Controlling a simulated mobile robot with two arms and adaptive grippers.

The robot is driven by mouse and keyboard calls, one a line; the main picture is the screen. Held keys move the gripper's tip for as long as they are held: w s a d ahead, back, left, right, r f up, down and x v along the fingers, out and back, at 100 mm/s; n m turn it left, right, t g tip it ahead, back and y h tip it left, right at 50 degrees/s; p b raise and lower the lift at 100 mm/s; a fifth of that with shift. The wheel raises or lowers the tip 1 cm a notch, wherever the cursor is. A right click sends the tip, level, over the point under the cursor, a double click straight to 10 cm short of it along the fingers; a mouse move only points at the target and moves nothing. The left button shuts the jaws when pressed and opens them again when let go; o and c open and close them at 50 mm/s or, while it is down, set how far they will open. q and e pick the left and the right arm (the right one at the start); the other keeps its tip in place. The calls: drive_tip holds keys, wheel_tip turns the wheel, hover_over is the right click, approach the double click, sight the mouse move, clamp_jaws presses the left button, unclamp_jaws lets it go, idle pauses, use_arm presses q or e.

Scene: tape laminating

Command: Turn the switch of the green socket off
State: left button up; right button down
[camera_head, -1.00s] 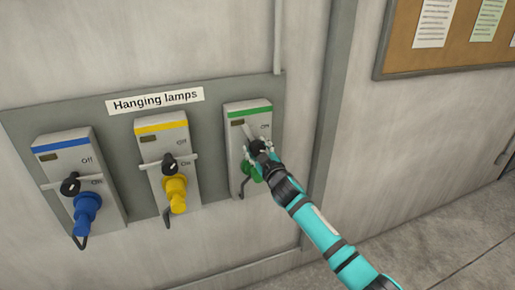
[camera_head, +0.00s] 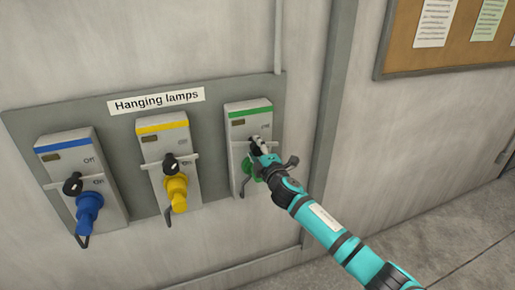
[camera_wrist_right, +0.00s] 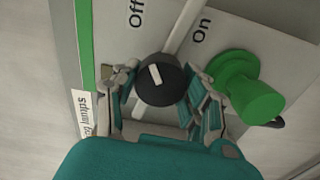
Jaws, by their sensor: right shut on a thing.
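The green socket (camera_head: 237,135) is the right one of three on the wall plate, with a green stripe at its top. My right gripper (camera_head: 260,150) is at its switch and covers most of it. In the right wrist view, the black switch knob (camera_wrist_right: 170,92) with a white mark sits between the fingers of my right gripper (camera_wrist_right: 160,78), which are shut on it. The mark tilts to the upper left. "Off" and "On" are printed beyond the knob. The green plug (camera_wrist_right: 250,88) is right of the fingers. My left gripper is not in view.
The yellow socket (camera_head: 150,155) and the blue socket (camera_head: 55,165), with their plugs, stand left of the green one. A "Hanging lamps" label (camera_head: 155,101) is above them. A grey pillar (camera_head: 325,130) and a notice board (camera_head: 400,65) are to the right.

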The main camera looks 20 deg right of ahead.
drive_tip(key=shift+n, duration=1.2)
drive_tip(key=shift+f, duration=0.1)
drive_tip(key=c, duration=0.6)
unclamp_jaws()
drive_tip(key=shift+c, duration=0.2)
drive_tip(key=shift+s, duration=0.1)
drive_tip(key=s, duration=1.2)
drive_tip(key=shift+w, duration=0.1)
